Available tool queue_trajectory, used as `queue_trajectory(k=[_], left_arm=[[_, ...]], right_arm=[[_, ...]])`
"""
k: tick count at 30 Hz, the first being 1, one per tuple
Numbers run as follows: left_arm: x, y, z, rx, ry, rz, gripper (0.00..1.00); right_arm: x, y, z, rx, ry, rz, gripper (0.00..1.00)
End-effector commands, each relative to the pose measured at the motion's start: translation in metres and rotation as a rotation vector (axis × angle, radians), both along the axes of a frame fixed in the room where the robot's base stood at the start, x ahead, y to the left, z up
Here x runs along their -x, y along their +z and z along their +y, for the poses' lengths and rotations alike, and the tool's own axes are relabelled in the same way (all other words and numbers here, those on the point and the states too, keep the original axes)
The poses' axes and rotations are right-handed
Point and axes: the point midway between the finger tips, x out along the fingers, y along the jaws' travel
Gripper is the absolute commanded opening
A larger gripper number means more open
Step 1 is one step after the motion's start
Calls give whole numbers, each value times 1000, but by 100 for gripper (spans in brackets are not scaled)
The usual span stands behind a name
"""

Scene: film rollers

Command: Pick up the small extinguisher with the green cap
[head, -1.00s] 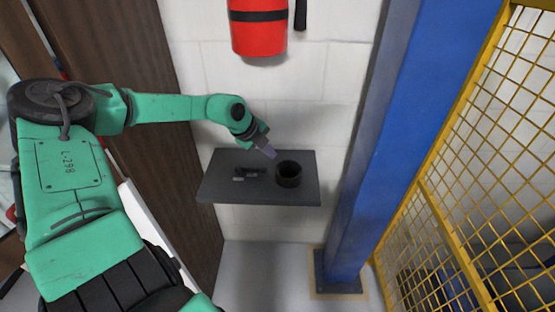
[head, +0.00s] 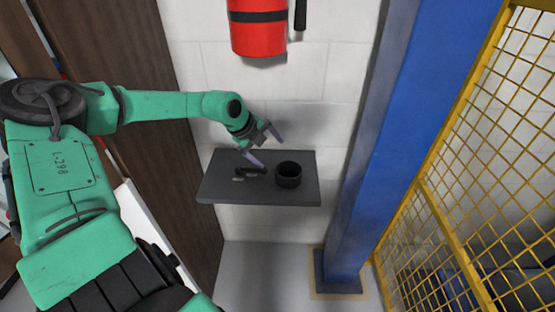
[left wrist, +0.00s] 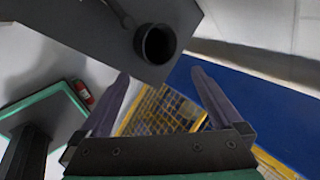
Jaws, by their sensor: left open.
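A red extinguisher (head: 258,38) with a black band hangs on the wall at the top of the head view; its top is cut off, so no cap shows. In the left wrist view a small red object (left wrist: 84,95) with a pale patch shows far below; I cannot tell what it is or whether it has a green cap. My left gripper (head: 266,150) is open and empty above the dark shelf, close to the black cup, with its fingers spread; it also shows in the left wrist view (left wrist: 160,73). My right gripper is not in view.
The dark grey shelf (head: 225,190) holds a black cup (head: 288,175) at its right and a dark elongated object (head: 253,170) near its middle. A blue post (head: 385,130) and a yellow mesh fence (head: 440,195) stand at right. A brown panel (head: 130,90) stands at left.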

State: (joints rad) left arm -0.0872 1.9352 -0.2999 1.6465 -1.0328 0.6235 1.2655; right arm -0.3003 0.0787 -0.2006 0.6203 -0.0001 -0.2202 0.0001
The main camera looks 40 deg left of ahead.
Motion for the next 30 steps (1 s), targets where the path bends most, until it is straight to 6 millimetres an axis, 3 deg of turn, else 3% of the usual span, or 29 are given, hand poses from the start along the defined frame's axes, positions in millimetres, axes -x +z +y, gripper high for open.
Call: queue_trajectory(k=[18,30], left_arm=[[63,101,9,-2,2,-1,100],[68,111,8,2,-1,-1,100]], right_arm=[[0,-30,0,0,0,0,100],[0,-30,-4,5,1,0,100]])
